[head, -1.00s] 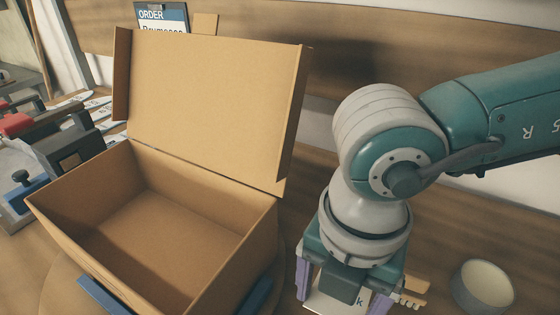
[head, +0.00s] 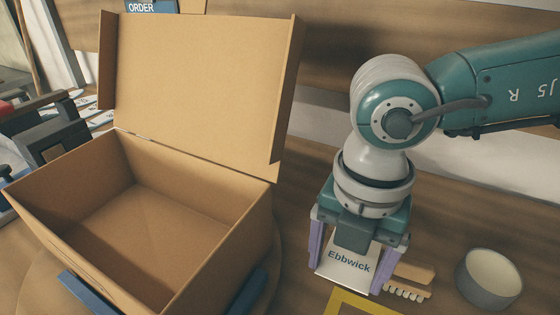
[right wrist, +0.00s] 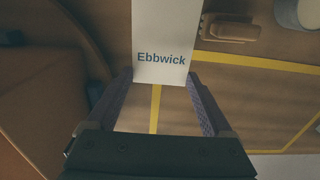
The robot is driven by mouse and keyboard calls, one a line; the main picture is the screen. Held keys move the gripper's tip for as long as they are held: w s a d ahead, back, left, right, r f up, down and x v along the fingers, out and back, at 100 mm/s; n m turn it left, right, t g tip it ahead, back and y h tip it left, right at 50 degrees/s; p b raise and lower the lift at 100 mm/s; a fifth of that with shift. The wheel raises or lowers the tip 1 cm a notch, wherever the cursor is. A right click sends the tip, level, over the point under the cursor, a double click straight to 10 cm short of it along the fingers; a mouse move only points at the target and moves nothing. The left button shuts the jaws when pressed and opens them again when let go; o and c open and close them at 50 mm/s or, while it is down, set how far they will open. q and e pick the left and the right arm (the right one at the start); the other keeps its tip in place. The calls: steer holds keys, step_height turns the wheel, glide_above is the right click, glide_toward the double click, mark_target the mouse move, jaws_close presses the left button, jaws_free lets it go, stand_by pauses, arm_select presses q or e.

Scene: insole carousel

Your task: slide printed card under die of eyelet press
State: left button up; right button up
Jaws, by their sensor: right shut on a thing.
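A white printed card (head: 347,266) reading "Ebbwick" is between the purple fingers of my right gripper (head: 345,275), at the lower right of the head view. In the right wrist view the card (right wrist: 163,30) reaches from the fingertips to the top edge, and the right gripper (right wrist: 160,78) is shut on its sides. A dark press-like device (head: 50,135) stands at the far left of the head view, partly cut off. I cannot tell whether it is the eyelet press, and its die does not show clearly. My left gripper is not in view.
An open, empty cardboard box (head: 235,235) stands on a round turntable (head: 268,300) between the card and the device. A grey round container (head: 488,278) and a small brush (head: 410,283) lie right of the card. Yellow tape (head: 350,303) marks the table.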

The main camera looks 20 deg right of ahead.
steer(key=shift+w+d+f, duration=0.2)
steer(key=shift+f, duration=0.05)
steer(key=shift+w+d+b, duration=1.05)
steer(key=shift+w+d, duration=0.25)
steer(key=shift+d, duration=0.25)
steer(key=shift+w+d+b, duration=0.9)
steer(key=shift+w+d, duration=0.25)
steer(key=shift+d, duration=0.2)
steer(key=o, duration=1)
steer(key=shift+o, duration=0.2)
